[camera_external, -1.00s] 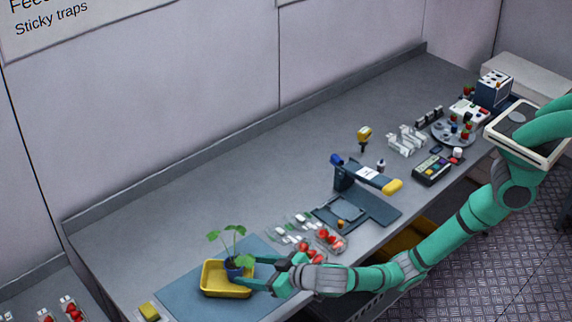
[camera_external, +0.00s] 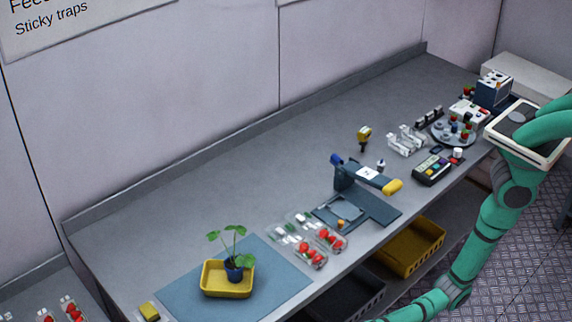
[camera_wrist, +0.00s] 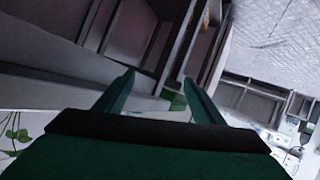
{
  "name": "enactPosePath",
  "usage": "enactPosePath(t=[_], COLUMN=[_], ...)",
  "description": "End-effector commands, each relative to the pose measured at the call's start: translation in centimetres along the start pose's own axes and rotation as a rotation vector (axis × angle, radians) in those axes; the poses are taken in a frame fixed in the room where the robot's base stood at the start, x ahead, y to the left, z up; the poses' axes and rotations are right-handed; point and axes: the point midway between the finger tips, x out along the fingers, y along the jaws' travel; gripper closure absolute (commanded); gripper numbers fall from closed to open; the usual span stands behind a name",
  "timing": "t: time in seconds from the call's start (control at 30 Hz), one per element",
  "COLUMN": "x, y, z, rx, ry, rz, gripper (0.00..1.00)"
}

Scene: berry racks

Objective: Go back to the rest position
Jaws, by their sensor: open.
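My gripper (camera_wrist: 160,95) shows in the wrist view with its two green fingers apart and nothing between them. In the external view my green arm comes down from the right and runs out at the bottom edge, so the gripper is out of that view. A potted plant with a dark blue pot (camera_external: 233,272) stands upright in a yellow tray (camera_external: 228,291) on a blue mat (camera_external: 283,266). Some plant leaves (camera_wrist: 16,132) show at the left edge of the wrist view.
The grey bench (camera_external: 190,185) holds strawberry packs (camera_external: 318,243), a blue press-like tool (camera_external: 362,180) with a yellow handle and a round tray (camera_external: 452,133). A yellow crate (camera_external: 412,250) and a dark crate (camera_external: 348,298) sit below the bench's front edge.

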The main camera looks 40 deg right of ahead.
Motion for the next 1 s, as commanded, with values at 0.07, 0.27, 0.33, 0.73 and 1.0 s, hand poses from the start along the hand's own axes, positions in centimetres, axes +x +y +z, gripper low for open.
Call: enactPosePath(t=[0.07,0.27,0.33,0.73,1.0], x=[-1.0,-4.0,-5.3,-16.3,-26.7], y=[1.8,6.3,7.9,17.3,22.3], z=[2.7,7.9,9.6,18.6,23.0], rx=[0.068,0.218,0.267,0.492,0.572], ry=[-0.014,-0.014,-0.010,0.029,0.053], rz=[0.002,0.031,0.051,0.256,0.453], gripper=[0.38,0.38,0.38,0.38,0.38])
